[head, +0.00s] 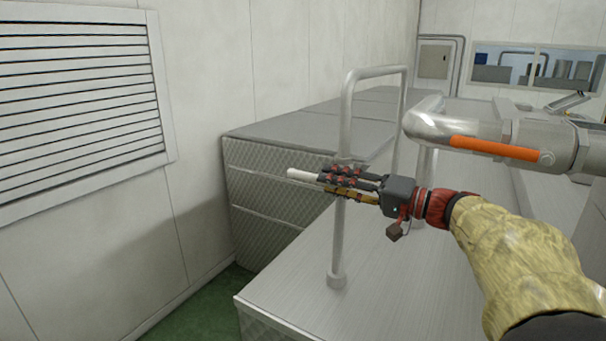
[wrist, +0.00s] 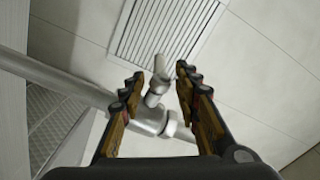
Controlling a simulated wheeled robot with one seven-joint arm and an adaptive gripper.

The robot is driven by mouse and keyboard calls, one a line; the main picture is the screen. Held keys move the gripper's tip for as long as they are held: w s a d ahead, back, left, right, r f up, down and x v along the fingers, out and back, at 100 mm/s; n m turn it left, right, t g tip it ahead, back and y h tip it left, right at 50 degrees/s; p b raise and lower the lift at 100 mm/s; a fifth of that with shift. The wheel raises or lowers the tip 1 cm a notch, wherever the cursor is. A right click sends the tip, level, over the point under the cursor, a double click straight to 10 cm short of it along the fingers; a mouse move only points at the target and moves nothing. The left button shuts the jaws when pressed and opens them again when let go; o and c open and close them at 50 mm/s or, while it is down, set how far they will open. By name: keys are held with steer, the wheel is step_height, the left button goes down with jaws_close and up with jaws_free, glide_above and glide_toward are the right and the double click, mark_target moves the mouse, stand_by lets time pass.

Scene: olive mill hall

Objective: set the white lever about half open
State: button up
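The white lever (head: 303,175) sticks out to the left past my gripper's fingertips in the head view. In the wrist view the lever (wrist: 160,66) stands on a fitting on a grey pipe, between my two fingers. My gripper (head: 335,178) is open, with a gap visible on each side of the lever in the wrist view (wrist: 159,74). The fingers hide the lever's root and its pivot in the head view. I cannot tell its exact angle.
An upright bent pipe (head: 346,125) rises from the metal deck (head: 295,295) beside my fingers. A thick pipe with an orange lever (head: 495,149) is at the right. A louvred vent (head: 80,100) is on the left wall. Stepped metal blocks (head: 280,190) stand behind.

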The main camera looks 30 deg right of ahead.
mark_target(296, 174)
steer(key=p+x, duration=0.1)
steer(key=x, duration=0.6)
steer(key=shift+w+a, duration=0.1)
steer(key=shift+a, duration=0.05)
steer(key=shift+c, duration=0.6)
jaws_close()
